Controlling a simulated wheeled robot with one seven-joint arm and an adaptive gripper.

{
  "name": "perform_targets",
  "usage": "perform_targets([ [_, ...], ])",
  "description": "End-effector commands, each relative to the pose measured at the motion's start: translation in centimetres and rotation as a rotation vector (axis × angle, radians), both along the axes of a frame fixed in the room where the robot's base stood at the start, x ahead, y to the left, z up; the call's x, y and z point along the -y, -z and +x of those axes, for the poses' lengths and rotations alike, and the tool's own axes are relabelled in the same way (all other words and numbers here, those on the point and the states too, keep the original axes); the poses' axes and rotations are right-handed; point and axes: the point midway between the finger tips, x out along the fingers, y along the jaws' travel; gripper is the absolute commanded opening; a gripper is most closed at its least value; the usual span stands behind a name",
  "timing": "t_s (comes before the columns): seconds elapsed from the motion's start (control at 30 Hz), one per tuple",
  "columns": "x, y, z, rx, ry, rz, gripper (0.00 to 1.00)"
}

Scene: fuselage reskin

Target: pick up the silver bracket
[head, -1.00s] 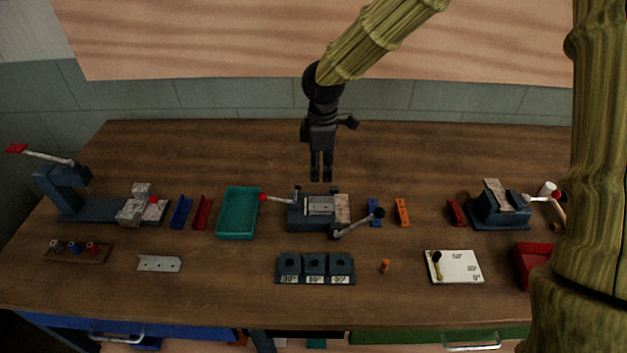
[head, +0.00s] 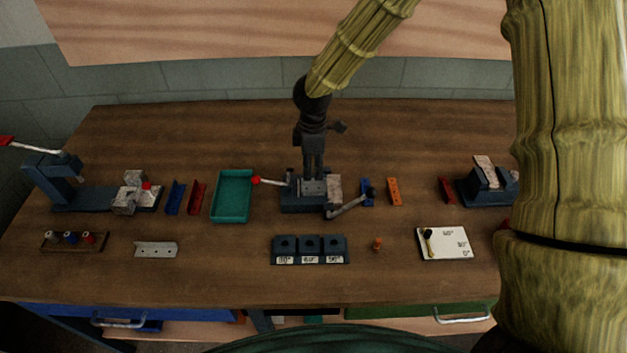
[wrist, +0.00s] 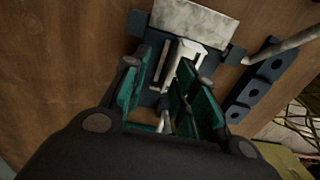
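The silver bracket (head: 156,249), a pale strip with small holes, lies on the table at the front left in the head view. My gripper (head: 313,174) points down over the dark blue clamp fixture (head: 300,202) at the table's middle, well to the right of and behind that bracket. In the wrist view, the teal-padded fingers (wrist: 160,95) stand apart. A pale slotted piece (wrist: 184,55) on the fixture shows beyond and partly between them. I cannot tell whether the fingers touch it. The bracket on the table does not show in the wrist view.
A teal tray (head: 232,196) stands left of the fixture. Red and blue brackets (head: 197,198) lie beside it. An orange bracket (head: 394,191) lies to the right. A block with several labelled slots (head: 309,250) stands in front. The table's back is clear.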

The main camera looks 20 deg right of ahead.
Motion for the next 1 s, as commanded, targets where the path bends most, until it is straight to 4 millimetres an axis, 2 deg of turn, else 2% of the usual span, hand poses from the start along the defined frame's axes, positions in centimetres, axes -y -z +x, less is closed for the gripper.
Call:
perform_targets([
  [0.1,0.0,0.9,-0.6,0.000,-0.002,0.000,0.29],
  [0.3,-0.1,2.8,-0.1,-0.002,-0.003,0.000,0.29],
  [0.63,0.0,3.2,-0.1,-0.001,-0.002,0.000,0.29],
  [0.8,-0.1,3.2,-0.1,-0.001,-0.003,0.000,0.00],
  [1.0,0.0,3.3,-0.1,-0.002,-0.003,0.001,0.00],
])
